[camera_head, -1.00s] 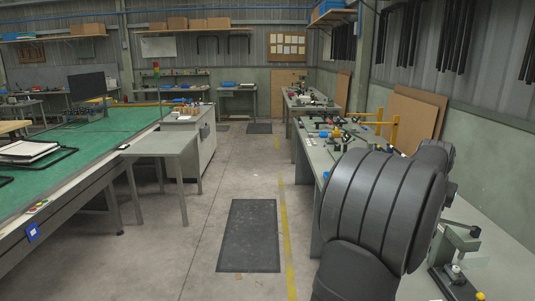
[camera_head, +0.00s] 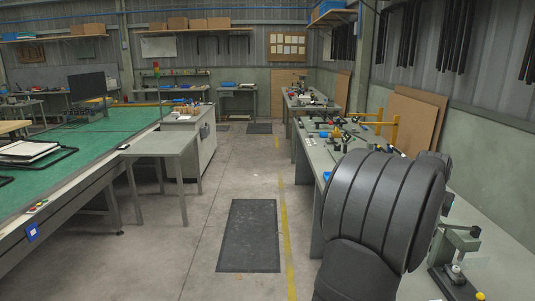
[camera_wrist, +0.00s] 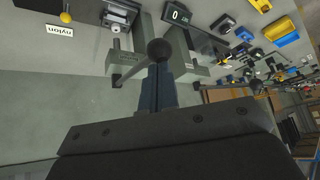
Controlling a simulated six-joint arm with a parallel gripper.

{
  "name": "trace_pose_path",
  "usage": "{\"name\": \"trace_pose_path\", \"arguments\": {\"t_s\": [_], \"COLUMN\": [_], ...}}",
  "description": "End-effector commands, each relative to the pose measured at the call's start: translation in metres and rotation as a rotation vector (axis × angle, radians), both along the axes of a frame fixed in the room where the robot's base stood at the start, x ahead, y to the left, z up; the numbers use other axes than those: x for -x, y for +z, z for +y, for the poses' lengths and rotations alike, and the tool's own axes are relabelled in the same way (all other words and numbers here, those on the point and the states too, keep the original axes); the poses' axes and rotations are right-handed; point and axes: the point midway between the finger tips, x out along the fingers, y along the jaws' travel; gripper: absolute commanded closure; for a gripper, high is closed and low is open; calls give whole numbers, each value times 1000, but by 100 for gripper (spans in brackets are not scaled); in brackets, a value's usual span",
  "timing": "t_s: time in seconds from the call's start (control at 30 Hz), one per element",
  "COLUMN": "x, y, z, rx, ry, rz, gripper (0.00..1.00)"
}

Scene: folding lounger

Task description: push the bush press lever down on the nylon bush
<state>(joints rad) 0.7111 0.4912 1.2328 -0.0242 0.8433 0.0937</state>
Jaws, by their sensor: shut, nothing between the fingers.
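In the wrist view, a lever with a round black knob (camera_wrist: 160,50) crosses in front of a grey-green press (camera_wrist: 180,65). My gripper (camera_wrist: 158,75) is shut and empty, its fingertips right at the knob. I cannot tell whether they touch it. A white "nylon" label (camera_wrist: 60,31) lies on the bench at upper left. A small pale block-like part (camera_wrist: 117,20) shows near the press, but I cannot make out the bush for sure. In the head view my arm hides the gripper and the lever.
A small yellow ball (camera_wrist: 66,17) and a display reading 0 (camera_wrist: 177,15) are close by. Blue and yellow bins (camera_wrist: 285,38) stand farther along the bench. In the head view a grey-green bench device (camera_head: 455,243) stands right of my arm. A wall runs behind the bench.

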Motion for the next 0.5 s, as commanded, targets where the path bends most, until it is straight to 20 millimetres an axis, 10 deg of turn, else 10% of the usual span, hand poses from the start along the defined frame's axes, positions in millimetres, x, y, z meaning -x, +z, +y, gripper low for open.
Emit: {"name": "trace_pose_path", "arguments": {"t_s": [0.5], "x": [0], "y": [-25], "z": [1], "rx": [-2], "ry": [0], "rz": [2], "gripper": [100]}}
